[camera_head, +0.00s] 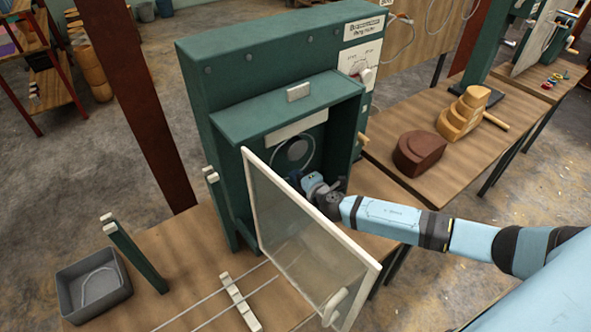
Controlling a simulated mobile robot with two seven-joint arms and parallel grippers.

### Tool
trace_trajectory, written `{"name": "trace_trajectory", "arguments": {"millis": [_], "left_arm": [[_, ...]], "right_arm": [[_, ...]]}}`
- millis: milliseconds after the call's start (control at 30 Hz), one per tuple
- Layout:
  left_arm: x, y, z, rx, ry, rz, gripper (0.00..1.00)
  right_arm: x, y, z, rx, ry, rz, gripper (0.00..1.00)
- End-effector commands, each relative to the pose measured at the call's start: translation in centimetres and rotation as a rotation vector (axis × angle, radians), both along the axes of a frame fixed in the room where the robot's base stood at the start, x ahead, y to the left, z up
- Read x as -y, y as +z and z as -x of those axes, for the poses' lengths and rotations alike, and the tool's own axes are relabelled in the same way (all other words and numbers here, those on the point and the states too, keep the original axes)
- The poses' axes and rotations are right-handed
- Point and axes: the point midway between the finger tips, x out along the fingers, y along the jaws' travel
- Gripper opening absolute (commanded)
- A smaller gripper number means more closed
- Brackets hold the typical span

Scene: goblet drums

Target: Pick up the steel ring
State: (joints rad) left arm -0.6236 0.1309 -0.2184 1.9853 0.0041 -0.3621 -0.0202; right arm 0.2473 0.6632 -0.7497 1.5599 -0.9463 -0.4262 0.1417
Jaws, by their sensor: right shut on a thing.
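A thin pale steel ring (314,147) stands upright inside the open chamber of the green machine (262,70), in front of a round grey disc (297,150). My right gripper (297,179) reaches into the chamber from the right, behind the opened clear door. It is shut at the ring's lower edge; the fingertips are small and dark, so the exact contact is hard to see. My left gripper is not in view.
The clear pale-framed door (310,245) stands open in front of the chamber, close to my right arm. A grey bin (75,302) with a thin pale loop inside stands at the left. Brown block (420,153) and stepped wooden piece (466,115) stand on the right bench.

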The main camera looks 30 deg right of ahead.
Motion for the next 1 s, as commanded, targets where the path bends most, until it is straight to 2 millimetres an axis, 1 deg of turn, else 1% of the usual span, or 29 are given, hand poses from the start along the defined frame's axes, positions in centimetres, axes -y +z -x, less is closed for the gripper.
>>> {"name": "trace_trajectory", "arguments": {"millis": [167,367,400,433,567,800,900,1000], "left_arm": [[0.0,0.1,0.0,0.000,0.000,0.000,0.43],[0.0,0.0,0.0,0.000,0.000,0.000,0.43],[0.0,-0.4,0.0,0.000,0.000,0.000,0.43],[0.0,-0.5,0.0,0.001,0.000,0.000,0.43],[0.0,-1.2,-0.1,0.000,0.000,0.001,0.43],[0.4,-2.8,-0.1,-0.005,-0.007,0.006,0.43],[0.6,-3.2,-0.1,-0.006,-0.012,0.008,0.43],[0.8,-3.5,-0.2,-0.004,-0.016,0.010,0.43]], "right_arm": [[0.0,1.2,-0.1,0.003,0.000,0.000,0.00],[0.1,3.7,0.1,0.003,0.001,-0.001,0.00],[0.2,3.1,1.2,-0.002,0.001,0.000,0.00],[0.3,3.0,1.8,-0.002,0.000,0.000,0.00],[0.8,3.0,4.7,-0.002,0.001,0.000,0.00],[1.6,2.9,11.1,-0.003,0.001,-0.001,0.00],[2.0,3.0,13.3,-0.002,0.000,0.001,0.00],[2.1,3.2,15.1,-0.001,0.001,0.000,0.00]]}}
